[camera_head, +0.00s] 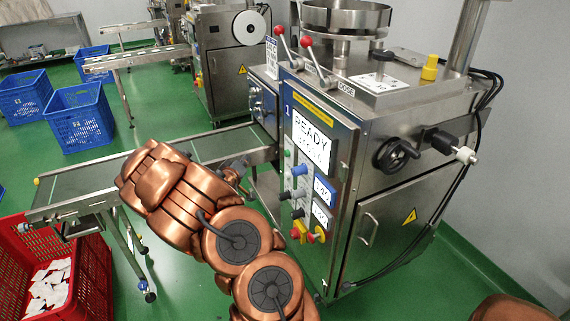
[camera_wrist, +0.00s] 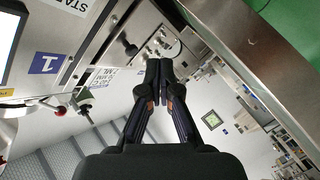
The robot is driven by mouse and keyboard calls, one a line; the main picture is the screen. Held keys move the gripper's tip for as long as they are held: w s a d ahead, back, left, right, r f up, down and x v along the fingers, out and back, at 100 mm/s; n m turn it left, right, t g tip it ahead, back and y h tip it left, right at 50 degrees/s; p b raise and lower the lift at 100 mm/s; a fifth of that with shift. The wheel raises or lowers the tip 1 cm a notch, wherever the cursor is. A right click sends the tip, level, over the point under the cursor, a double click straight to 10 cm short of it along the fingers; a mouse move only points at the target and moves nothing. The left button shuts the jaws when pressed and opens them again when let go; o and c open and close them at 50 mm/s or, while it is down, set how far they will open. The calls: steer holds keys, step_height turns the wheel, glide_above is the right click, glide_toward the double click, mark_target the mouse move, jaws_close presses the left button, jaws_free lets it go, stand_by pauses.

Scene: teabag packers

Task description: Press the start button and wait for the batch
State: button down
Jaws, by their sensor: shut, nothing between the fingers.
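Small green buttons or lamps run down the panel's left side, beside dark knobs; I cannot tell which one is the start button. My gripper (camera_wrist: 160,72) is shut and empty in the wrist view, its fingertips near a metal face with small fittings. A blue plate marked 1 (camera_wrist: 45,63) and a label with cut-off lettering (camera_wrist: 70,6) show at the left there. My copper arm hides most of the gripper in the head view.
A red and yellow control (camera_head: 319,235) sits low on the panel. Red-knobbed levers (camera_head: 307,42) stand on top. A conveyor (camera_head: 85,183) runs out left, above a red crate (camera_head: 20,250) of white packets. Blue crates (camera_head: 78,119) and a second machine (camera_head: 218,70) stand behind.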

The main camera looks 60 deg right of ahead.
mark_target(287, 153)
steer(key=shift+s+d+f+g+h+b, duration=0.35)
steer(key=shift+s+d+f+h, duration=0.35)
steer(key=shift+s+d+f, duration=0.25)
steer(key=shift+d, duration=0.1)
steer(key=s+d, duration=0.5)
steer(key=d, duration=0.2)
steer(key=shift+d+b, duration=0.2)
steer(key=shift+b, duration=0.15)
stand_by(1.1)
steer(key=shift+s+d, duration=0.2)
steer(key=shift+d, duration=0.05)
